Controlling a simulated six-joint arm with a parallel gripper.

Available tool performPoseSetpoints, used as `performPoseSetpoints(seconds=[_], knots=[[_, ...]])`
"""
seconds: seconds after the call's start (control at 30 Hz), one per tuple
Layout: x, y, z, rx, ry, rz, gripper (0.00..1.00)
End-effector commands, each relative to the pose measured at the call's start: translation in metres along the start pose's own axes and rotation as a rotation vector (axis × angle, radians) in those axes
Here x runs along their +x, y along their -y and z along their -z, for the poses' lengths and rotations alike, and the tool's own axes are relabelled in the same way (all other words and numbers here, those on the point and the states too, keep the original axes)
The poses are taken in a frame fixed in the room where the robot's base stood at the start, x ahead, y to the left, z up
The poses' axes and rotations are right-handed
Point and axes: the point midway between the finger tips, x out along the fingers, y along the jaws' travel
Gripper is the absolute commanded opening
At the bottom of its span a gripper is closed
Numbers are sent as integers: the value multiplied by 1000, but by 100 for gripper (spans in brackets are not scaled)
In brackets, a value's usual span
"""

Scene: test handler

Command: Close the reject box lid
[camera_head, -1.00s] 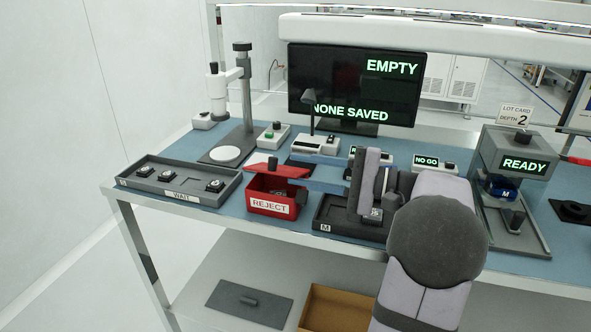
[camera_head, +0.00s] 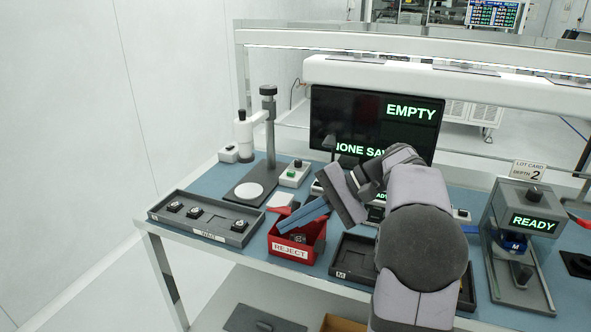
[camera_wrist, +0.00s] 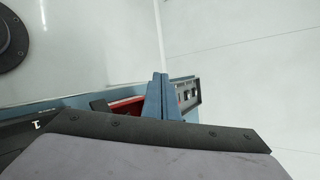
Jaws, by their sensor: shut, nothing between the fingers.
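The red reject box (camera_head: 312,247) stands at the front of the bench with its label facing forward. Its inside shows from above, with dark small parts in it, so it is open. A red edge that looks like its raised lid (camera_head: 279,209) shows at the back left, partly hidden behind my fingers. My gripper (camera_head: 285,226) is shut and empty, its blue fingers together and slanting down over the box; I cannot tell whether they touch the lid. In the wrist view the fingers (camera_wrist: 160,100) stand in front of red, probably part of the box.
The wait tray (camera_head: 236,238) with several parts lies left of the box. A stand with a tall post (camera_head: 270,130) rises behind. My arm hides the bench's middle right.

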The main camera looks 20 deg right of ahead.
Motion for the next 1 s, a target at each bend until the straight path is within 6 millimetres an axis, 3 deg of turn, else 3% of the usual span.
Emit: performPoseSetpoints(seconds=[0.03, 0.3, 0.63, 0.8, 1.0], knots=[[-8, 18, -11, -10, -7, -84, 0], [-38, 60, -19, -52, -174, -528, 0], [-90, 132, -15, -124, -477, -825, 0], [-102, 149, -14, -140, -555, -868, 0], [-103, 150, -12, -143, -571, -876, 0]])
